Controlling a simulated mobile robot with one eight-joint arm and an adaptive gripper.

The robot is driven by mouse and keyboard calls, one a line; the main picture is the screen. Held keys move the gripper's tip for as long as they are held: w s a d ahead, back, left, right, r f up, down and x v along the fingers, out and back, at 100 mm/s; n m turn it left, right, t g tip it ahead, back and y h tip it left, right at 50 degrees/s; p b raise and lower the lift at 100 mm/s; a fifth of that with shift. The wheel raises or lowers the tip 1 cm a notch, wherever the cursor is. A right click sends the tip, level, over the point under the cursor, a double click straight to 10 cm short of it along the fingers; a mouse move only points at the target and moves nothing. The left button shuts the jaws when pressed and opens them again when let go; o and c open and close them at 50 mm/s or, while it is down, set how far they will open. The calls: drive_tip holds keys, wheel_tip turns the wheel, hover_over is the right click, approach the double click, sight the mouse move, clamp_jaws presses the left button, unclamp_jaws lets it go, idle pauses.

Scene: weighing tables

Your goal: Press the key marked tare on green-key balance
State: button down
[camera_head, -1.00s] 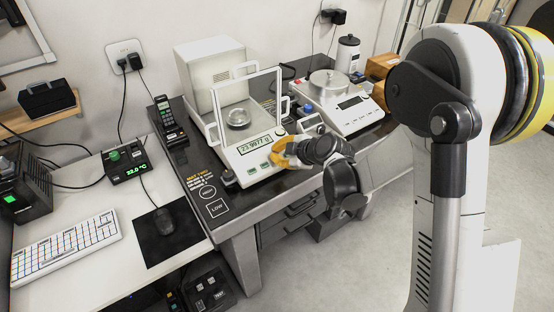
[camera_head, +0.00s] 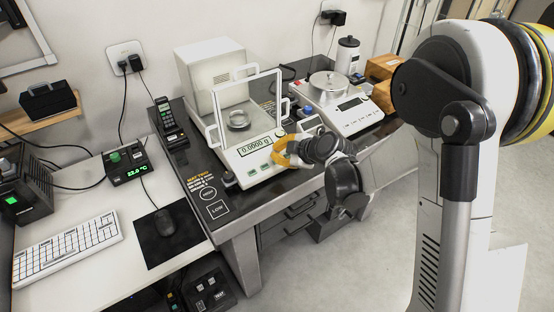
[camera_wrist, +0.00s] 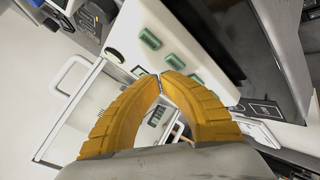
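The green-key balance (camera_head: 246,158) is white, with a glass draft shield and a round pan (camera_head: 238,119). Its display (camera_head: 254,149) appears to read 0.0000 g. Its green keys (camera_head: 251,171) sit on the sloped front below the display. They also show in the wrist view (camera_wrist: 150,38), but their markings are not legible. My gripper (camera_head: 277,149) is at the right end of the balance's front panel. In the wrist view my gripper's yellow fingers (camera_wrist: 160,76) meet at the tips, with nothing between them. The fingertips look close to the keys; contact is not clear.
A second balance (camera_head: 340,108) with a round pan stands to the right, with a wooden box (camera_head: 382,67) behind it. A handset (camera_head: 167,119) stands left of the green-key balance. A keyboard (camera_head: 67,247) and mouse (camera_head: 164,220) lie on the left table.

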drive_tip(key=shift+s+d+r+p, duration=0.2)
drive_tip(key=shift+r+p, duration=0.3)
drive_tip(key=shift+r, duration=0.3)
drive_tip(key=shift+s+d+r+p, duration=0.1)
drive_tip(key=shift+s+r+p, duration=0.15)
drive_tip(key=shift+r+p, duration=0.45)
drive_tip(key=shift+s+d+r+p, duration=0.2)
drive_tip(key=shift+r+p, duration=0.15)
drive_tip(key=shift+r, duration=0.55)
drive_tip(key=shift+r, duration=0.1)
drive_tip(key=s+d+r+m+h, duration=0.3)
drive_tip(key=s+d+r+m, duration=0.6)
drive_tip(key=s, duration=0.3)
drive_tip(key=s+d+r+m+h, duration=0.1)
drive_tip(key=s+d+m+h, duration=0.1)
drive_tip(key=s+d+m, duration=0.2)
drive_tip(key=s+d+r+m+g+h, duration=0.1)
drive_tip(key=s+d+m, duration=0.4)
drive_tip(key=s, duration=0.6)
drive_tip(key=shift+s+r+h, duration=0.3)
drive_tip(key=shift+h, duration=0.3)
drive_tip(key=shift+d, duration=0.1)
